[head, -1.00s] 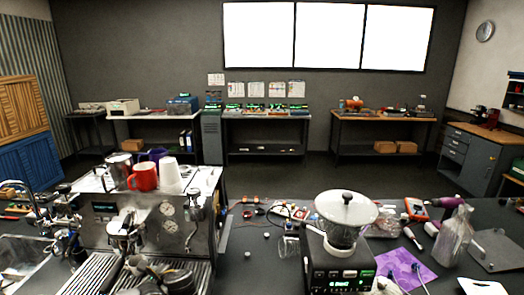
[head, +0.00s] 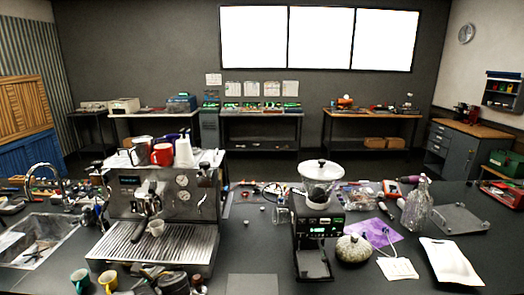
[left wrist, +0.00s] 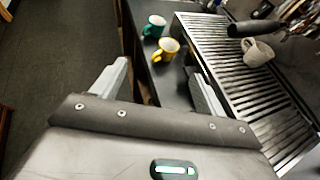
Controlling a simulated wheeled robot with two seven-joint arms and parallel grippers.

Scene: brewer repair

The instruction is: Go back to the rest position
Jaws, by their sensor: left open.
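My left gripper (left wrist: 158,72) shows in the left wrist view with its two pale fingers apart and nothing between them. It is near the counter edge, with a green mug (left wrist: 154,26) and a yellow mug (left wrist: 166,49) beyond the fingers. A steel drip tray (left wrist: 238,78) is to its right, with a white cup (left wrist: 258,52) on it. The right gripper is not in view.
The espresso machine (head: 165,205) stands on the dark counter at left, with mugs on top. A grinder (head: 318,225), a grey-green round thing (head: 353,250), a clear bottle (head: 417,205) and a white tray (head: 450,262) are to the right.

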